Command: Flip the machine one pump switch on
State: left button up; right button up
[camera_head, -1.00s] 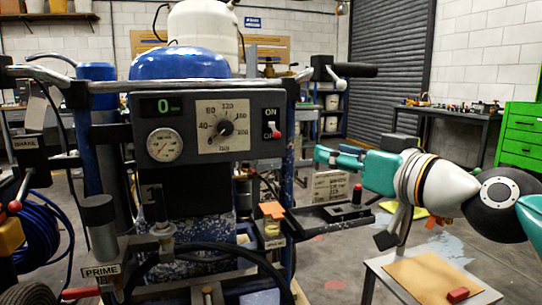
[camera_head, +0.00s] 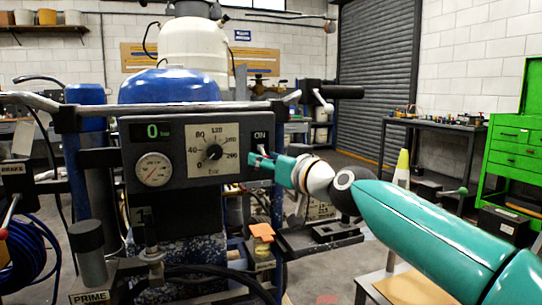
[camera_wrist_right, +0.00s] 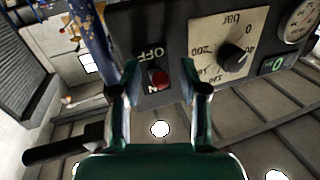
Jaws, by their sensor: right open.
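The pump switch (camera_wrist_right: 158,79) is a small lever with a red tip on the dark control panel (camera_head: 130,195). In the right wrist view it lies between the two fingers, near the upside-down OFF label. The ON label (camera_head: 260,135) shows above it in the head view, where my gripper partly covers the switch. I cannot tell exactly how the lever is tilted. My right gripper (camera_head: 256,164) is open at the panel's right side; in the wrist view its fingers (camera_wrist_right: 159,68) stand either side of the lever, with no clear contact. My left gripper is not in view.
The panel carries a pressure dial (camera_head: 212,152), a round gauge (camera_head: 154,170) and a display (camera_head: 158,131) reading 0. A metal bar (camera_head: 180,107) runs across its top. An orange-topped part (camera_head: 262,231) is below my gripper. A green cabinet (camera_head: 510,150) stands at right.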

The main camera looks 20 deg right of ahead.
aim_at(266, 139)
jog(key=shift+w, duration=0.3)
grip_shut()
jog(key=shift+d+r, duration=0.1)
jog(key=shift+r+p, duration=0.25)
jog(key=shift+p, duration=0.55)
notch_tip(266, 139, up, 4)
jog(key=m+g+p, duration=0.1)
jog(key=g+p, duration=0.3)
jog(key=p, duration=1.4)
jog(key=g+h+p, duration=0.1)
jog(key=g+p, duration=0.4)
jog(key=p, duration=1.4)
jog(key=shift+f+m+h, duration=0.1)
jog(key=shift+m+h, duration=0.2)
jog(key=shift+m, duration=0.1)
jog(key=shift+f+g+p, duration=0.15)
jog(key=shift+g+p, duration=0.15)
jog(key=shift+p, duration=0.5)
